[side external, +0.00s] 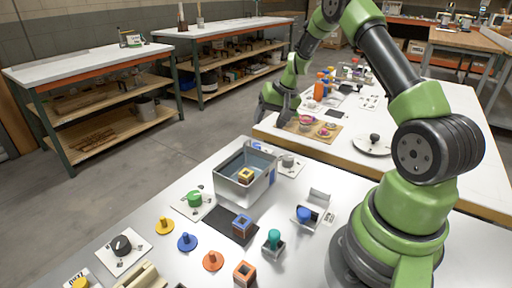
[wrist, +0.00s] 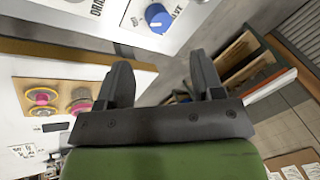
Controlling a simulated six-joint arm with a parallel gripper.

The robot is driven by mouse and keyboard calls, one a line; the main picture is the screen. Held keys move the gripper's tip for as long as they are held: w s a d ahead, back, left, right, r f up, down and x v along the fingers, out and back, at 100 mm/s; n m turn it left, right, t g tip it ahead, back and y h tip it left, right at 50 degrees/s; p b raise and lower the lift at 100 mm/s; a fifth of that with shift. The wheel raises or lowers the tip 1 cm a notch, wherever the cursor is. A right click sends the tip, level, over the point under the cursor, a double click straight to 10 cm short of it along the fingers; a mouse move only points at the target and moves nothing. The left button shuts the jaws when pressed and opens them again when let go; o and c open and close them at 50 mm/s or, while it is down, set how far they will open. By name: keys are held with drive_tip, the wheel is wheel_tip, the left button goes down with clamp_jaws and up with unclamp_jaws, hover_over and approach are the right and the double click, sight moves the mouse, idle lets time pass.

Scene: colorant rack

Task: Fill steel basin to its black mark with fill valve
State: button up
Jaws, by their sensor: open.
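The steel basin (side external: 232,190) is an open grey box on the near table, with a yellow block (side external: 245,175) inside. I cannot make out a black mark or a water level in it. A blue knob (side external: 257,146) shows behind the basin; a blue knob on a white plate, probably the fill valve, also shows at the top of the wrist view (wrist: 158,17). Its label is partly cut off. My gripper (side external: 274,104) is behind and above the basin, near the far table's edge. In the wrist view my gripper (wrist: 162,68) is open and empty, apart from the knob.
A grey knob (side external: 288,160) sits right of the basin and a green knob (side external: 195,199) left of it. Colored pegs and blocks stand in front. A wooden board (side external: 309,137) with pink-centred rings lies on the far table. A floor gap lies left of the tables.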

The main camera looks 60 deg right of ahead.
sight(257, 145)
drive_tip(key=w+f+m, duration=0.1)
drive_tip(key=f+m, duration=0.2)
drive_tip(key=m, duration=0.5)
drive_tip(key=w+f+m, duration=0.1)
drive_tip(key=f+m, duration=0.2)
drive_tip(key=m, duration=0.5)
drive_tip(key=w+a+f+m, duration=0.1)
drive_tip(key=f+m, duration=0.2)
drive_tip(key=m, duration=0.5)
drive_tip(key=shift+w+f, duration=0.1)
drive_tip(key=shift+w, duration=0.25)
drive_tip(key=c, duration=0.9)
drive_tip(key=n, duration=0.2)
drive_tip(key=n+y, duration=0.1)
drive_tip(key=n, duration=0.1)
drive_tip(key=shift+d+g+y, duration=0.15)
drive_tip(key=shift+g+y, duration=0.15)
drive_tip(key=o, duration=0.9)
